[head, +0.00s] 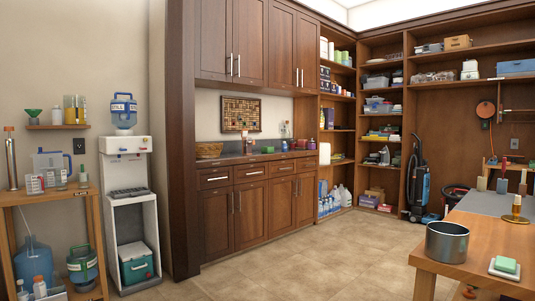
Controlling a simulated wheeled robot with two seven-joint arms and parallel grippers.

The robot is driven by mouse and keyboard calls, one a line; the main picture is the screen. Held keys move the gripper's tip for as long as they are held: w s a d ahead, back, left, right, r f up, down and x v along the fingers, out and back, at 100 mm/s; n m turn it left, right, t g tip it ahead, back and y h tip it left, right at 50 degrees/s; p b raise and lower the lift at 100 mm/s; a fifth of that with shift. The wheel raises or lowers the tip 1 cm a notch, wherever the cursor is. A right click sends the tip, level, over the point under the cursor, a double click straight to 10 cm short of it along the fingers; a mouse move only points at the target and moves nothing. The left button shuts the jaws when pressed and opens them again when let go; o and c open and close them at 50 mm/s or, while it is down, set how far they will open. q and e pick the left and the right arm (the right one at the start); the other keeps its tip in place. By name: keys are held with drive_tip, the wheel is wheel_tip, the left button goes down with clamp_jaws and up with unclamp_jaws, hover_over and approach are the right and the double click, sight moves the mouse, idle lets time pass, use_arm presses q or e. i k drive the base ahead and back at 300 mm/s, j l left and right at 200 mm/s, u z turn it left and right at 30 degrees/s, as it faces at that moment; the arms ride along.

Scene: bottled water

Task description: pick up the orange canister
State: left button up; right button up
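I cannot pick out a clear orange canister. A round orange object (485,109) hangs on the back wall at the right and looks more like a reel. A tall slim cylinder (12,162) with an orange top stands on the wooden shelf unit at the left edge. An amber upright item (516,206) on a round base stands on the wooden table (470,240) at the right. Neither of my grippers is in view.
A steel pot (447,243) and a green sponge (505,265) on a white dish are on the table. A water dispenser (126,165) stands at the left, a blue and black vacuum cleaner (418,182) by the back shelves. The tiled floor (310,255) between is clear.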

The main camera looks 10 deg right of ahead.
sight(246, 146)
drive_tip(key=i+l+z, duration=0.15)
drive_tip(key=i, duration=0.75)
drive_tip(key=i+j+z, duration=0.15)
drive_tip(key=i, duration=0.7)
drive_tip(key=i+z, duration=0.1)
drive_tip(key=i, duration=0.8)
drive_tip(key=i+l+z, duration=0.1)
drive_tip(key=i+z, duration=0.6)
drive_tip(key=i+j+z, duration=0.2)
drive_tip(key=i+z, duration=0.15)
drive_tip(key=i+l+u, duration=0.1)
drive_tip(key=i, duration=0.5)
drive_tip(key=i+l+u, duration=0.1)
drive_tip(key=i, duration=0.45)
drive_tip(key=i+u, duration=0.4)
drive_tip(key=i+l+u, duration=0.2)
drive_tip(key=u, duration=0.25)
drive_tip(key=i+l+u, duration=0.25)
drive_tip(key=u, duration=0.15)
drive_tip(key=i+l+u, duration=0.25)
drive_tip(key=u, duration=0.2)
